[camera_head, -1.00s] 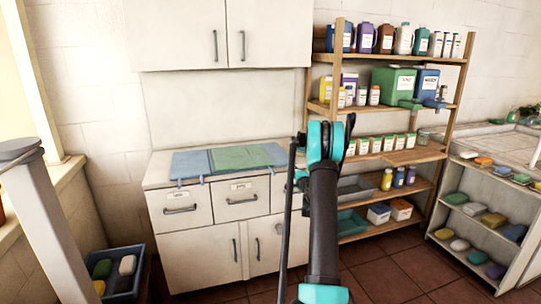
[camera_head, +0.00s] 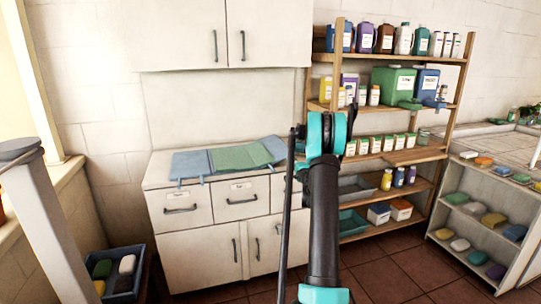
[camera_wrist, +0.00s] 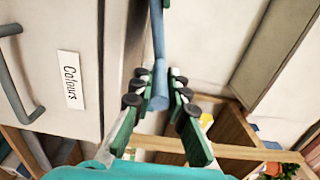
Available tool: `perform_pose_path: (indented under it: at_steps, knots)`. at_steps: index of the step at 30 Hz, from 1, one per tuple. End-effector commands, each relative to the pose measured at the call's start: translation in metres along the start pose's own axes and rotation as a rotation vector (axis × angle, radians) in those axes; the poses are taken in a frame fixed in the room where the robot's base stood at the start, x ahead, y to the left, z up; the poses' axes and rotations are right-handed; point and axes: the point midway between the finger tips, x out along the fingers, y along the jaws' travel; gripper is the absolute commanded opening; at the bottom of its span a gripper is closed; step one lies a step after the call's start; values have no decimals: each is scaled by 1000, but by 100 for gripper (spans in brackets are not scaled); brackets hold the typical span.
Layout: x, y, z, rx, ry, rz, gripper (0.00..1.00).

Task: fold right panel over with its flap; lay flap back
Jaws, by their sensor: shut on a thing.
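A folding cloth mat lies on the white cabinet's top, with a blue left panel (camera_head: 190,164) and a green middle panel (camera_head: 231,157). Beside these, a lighter green part (camera_head: 258,153) appears tilted up, with a blue strip (camera_head: 274,147) at its right edge. My arm hides whatever lies farther right. In the wrist view my gripper (camera_wrist: 158,85) is shut on a narrow blue flap (camera_wrist: 158,60), seen nearly edge-on, at the cabinet's front edge. The gripper's fingertips are hidden behind my arm in the head view.
The white cabinet has drawers (camera_head: 241,197) with handles just below the mat; a drawer labelled "Colours" (camera_wrist: 45,60) is close to my gripper. A wooden shelf (camera_head: 340,100) with bottles stands right of my arm. A blue crate (camera_head: 122,278) sits on the floor at left.

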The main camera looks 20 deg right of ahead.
Motion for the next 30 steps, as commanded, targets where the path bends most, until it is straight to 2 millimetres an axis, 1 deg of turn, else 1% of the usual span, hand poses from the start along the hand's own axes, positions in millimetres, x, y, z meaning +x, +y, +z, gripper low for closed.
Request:
perform_pose_path:
  at_steps: [6, 14, 21, 26, 30]
  knots:
    - [0, -24, 8, 1, -2, 0, 0]
    - [0, -36, 14, 1, -1, 0, 0]
    - [0, -58, 28, 1, -2, 0, 0]
    - [0, -63, 32, 1, -1, 0, 0]
    - [0, -71, 40, 1, -1, 0, 0]
